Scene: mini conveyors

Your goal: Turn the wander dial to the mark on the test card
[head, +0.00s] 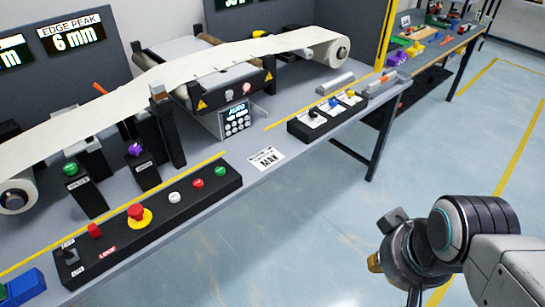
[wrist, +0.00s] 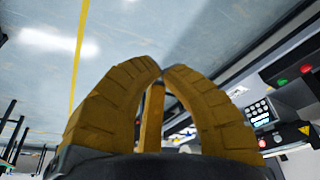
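My gripper (head: 375,262) is off the table's front edge, over the floor at the lower right, well apart from the controls. In the wrist view its yellow-brown fingers (wrist: 162,70) arch together with tips about meeting and nothing seen between them. A small white card (head: 266,158) with black print too small to read lies at the table's front. I cannot tell which control is the wander dial. A black box with several small knobs (head: 328,115) stands right of the card. A purple knob (head: 135,149) and a green knob (head: 70,169) sit on black posts at the left.
A long black panel (head: 150,226) with a red mushroom button (head: 136,212) and coloured buttons lines the front edge. A white web (head: 215,63) runs over rollers behind. A keypad (head: 237,119) stands mid-table. The floor (head: 300,240) before the table is clear.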

